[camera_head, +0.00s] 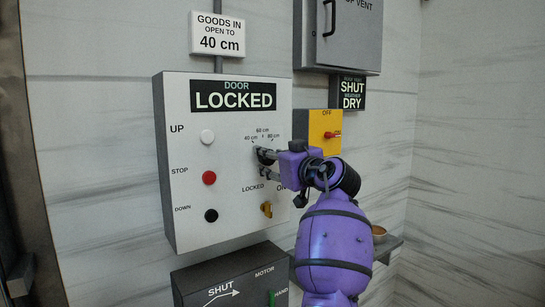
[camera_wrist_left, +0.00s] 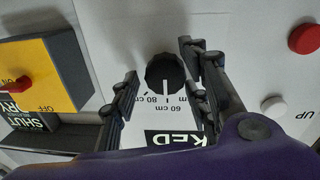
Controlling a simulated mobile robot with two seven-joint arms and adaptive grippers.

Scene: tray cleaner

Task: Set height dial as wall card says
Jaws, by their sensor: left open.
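The wall card (camera_head: 218,37) reads "GOODS IN OPEN TO 40 cm". The height dial is on the white control panel (camera_head: 183,130), below 40, 60 and 80 cm marks; my gripper mostly covers it in the head view. In the left wrist view the black round dial (camera_wrist_left: 165,73) shows between the fingers. A white line at its rim lies near the 60 cm side, but I cannot tell if it is the pointer. My left gripper (camera_head: 264,163) is open with its fingers around or just short of the dial; contact is unclear. My right gripper is out of view.
The panel has a white UP button (camera_head: 207,136), red STOP (camera_head: 209,178), black DOWN (camera_head: 211,215) and a yellow key switch (camera_head: 267,209). A yellow box (camera_head: 318,145) with a red switch is close to my wrist. A grey cabinet (camera_head: 350,45) hangs above.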

